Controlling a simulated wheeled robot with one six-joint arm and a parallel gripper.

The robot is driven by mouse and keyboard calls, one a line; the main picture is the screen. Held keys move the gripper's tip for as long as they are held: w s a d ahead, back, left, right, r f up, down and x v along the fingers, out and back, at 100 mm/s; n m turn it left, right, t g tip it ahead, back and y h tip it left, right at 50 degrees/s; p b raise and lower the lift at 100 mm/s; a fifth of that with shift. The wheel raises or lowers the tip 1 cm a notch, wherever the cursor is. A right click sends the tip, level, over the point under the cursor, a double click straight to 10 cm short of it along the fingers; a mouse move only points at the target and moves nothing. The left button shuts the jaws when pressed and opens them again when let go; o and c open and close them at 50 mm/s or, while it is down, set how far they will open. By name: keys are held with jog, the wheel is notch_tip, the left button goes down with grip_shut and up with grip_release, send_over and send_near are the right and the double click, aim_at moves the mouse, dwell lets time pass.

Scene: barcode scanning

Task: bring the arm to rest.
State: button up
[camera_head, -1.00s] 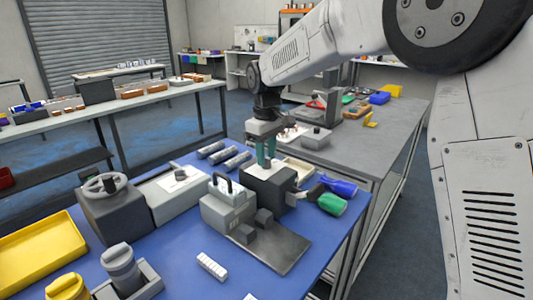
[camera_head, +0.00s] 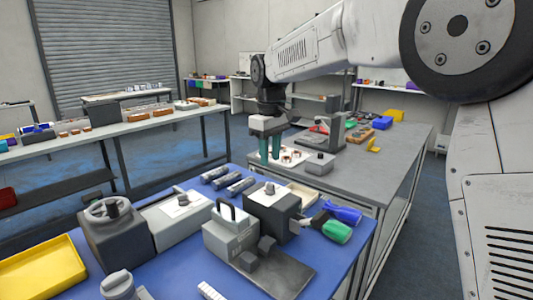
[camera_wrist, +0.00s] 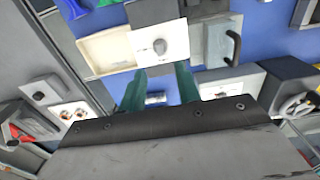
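My gripper (camera_head: 270,155) has two teal fingers pointing down. It hangs in the air above the blue table (camera_head: 190,262), and in the head view it appears over the back of a dark box with a white top and grey knob (camera_head: 271,213). In the wrist view the fingers (camera_wrist: 160,82) stand apart with nothing held between them. The box's white top with the knob (camera_wrist: 159,46) shows beyond the fingertips, and a grey cylinder on the table shows in the gap between them.
A grey case with a handle (camera_head: 231,233), a dark box with a handwheel (camera_head: 112,232), a yellow tray (camera_head: 40,268) and grey cylinders (camera_head: 228,182) stand on the blue table. Green and blue-handled tools (camera_head: 337,231) lie near its right edge. A grey bench (camera_head: 390,160) stands behind.

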jog(key=s+f, duration=0.1)
jog(key=f+m, duration=0.1)
jog(key=shift+s+d+f+g, duration=0.3)
jog(key=shift+s+d+f, duration=0.05)
jog(key=shift+s, duration=0.05)
jog(key=s, duration=0.1)
jog(key=s+d, duration=0.1)
jog(key=shift+s+d+f+m, duration=0.25)
jog(key=shift+s+f+m, duration=0.05)
jog(key=shift+s+m, duration=0.1)
jog(key=s+d+m, duration=0.2)
jog(key=s+d, duration=0.4)
jog(key=s, duration=0.5)
jog(key=s+d+f+m+t, duration=0.1)
jog(key=s+d, duration=0.4)
jog(key=s, duration=0.7)
jog(key=s+d+m+t, duration=0.1)
jog(key=s+d+m, duration=0.3)
jog(key=s, duration=0.7)
jog(key=d, duration=0.2)
jog(key=shift+s+d+f, duration=0.2)
jog(key=shift+d+f, duration=0.05)
jog(key=shift+d, duration=0.1)
